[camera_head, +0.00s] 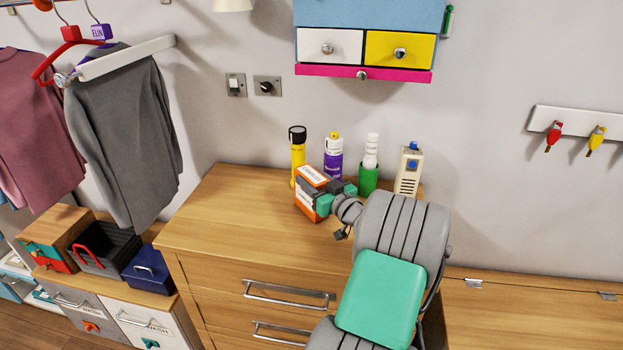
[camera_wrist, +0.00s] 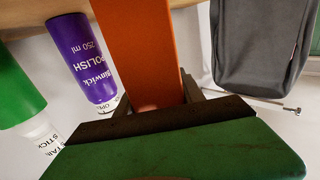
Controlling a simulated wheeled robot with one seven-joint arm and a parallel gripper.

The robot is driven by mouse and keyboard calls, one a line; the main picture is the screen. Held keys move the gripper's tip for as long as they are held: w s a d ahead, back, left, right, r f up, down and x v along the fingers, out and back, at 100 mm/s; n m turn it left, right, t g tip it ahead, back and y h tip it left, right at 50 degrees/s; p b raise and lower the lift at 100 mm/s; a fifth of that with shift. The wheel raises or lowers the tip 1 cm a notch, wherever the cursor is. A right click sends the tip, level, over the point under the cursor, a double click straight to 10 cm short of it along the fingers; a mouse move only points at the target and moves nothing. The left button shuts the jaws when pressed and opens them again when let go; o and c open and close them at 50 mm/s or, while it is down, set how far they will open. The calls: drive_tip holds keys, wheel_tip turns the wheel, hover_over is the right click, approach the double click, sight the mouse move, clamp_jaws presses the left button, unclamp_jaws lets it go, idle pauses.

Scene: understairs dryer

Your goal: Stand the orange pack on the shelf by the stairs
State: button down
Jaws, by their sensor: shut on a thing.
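The orange pack (camera_head: 306,201) has white labels and stands over the wooden cabinet top, in front of a yellow bottle. My gripper (camera_head: 324,196) is shut on it from the right. I cannot tell whether its base touches the cabinet top. In the wrist view the orange pack (camera_wrist: 143,45) shows as a plain orange side between the dark fingers (camera_wrist: 150,110). No stairs are in view, and I cannot make out which surface is the shelf by the stairs.
Behind the pack stand a yellow bottle (camera_head: 298,153), a purple polish bottle (camera_head: 333,163), a green-and-white stick (camera_head: 369,175) and a cream bottle (camera_head: 408,170). The cabinet top (camera_head: 225,215) is clear at left. A drawer unit (camera_head: 365,40) hangs above; clothes (camera_head: 120,130) hang left.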

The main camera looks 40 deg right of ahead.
drive_tip(key=shift+f, duration=0.15)
drive_tip(key=c, duration=0.7)
unclamp_jaws()
